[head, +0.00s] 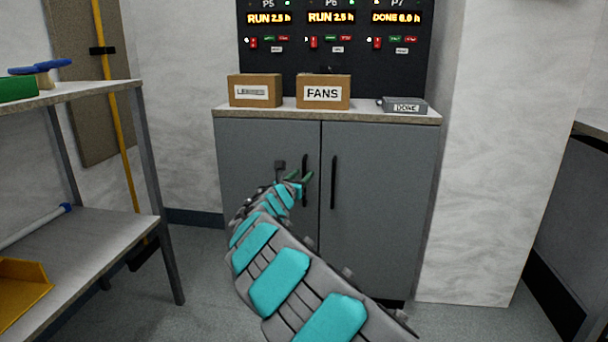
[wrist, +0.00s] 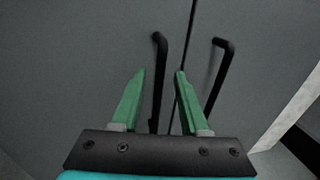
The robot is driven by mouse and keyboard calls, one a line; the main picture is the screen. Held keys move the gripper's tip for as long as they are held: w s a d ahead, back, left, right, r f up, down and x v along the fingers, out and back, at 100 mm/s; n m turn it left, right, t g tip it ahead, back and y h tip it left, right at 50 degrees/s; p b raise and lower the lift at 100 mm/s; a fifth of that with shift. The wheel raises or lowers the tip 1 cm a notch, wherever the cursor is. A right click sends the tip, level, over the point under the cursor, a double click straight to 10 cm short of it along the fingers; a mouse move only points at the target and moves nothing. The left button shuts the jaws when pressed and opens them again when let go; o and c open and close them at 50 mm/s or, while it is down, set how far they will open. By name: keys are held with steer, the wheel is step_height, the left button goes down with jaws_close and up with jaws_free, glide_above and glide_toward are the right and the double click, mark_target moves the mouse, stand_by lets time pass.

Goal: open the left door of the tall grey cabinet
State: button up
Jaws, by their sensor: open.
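The tall grey cabinet has a left door (head: 250,155) and a right door (head: 385,190), both shut, with a narrow seam between them. The left door's black bar handle (head: 305,161) is partly hidden by my gripper (head: 301,176). In the wrist view, my gripper (wrist: 160,73) is open, its two green fingers pointing at the doors.
A shelf rack (head: 150,165) stands left, a pale wall (head: 495,150) right. The floor before the left door looks clear.

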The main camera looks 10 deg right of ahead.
steer(key=shift+x, duration=1.1)
steer(key=shift+c, duration=0.4)
jaws_close()
stand_by(0.4)
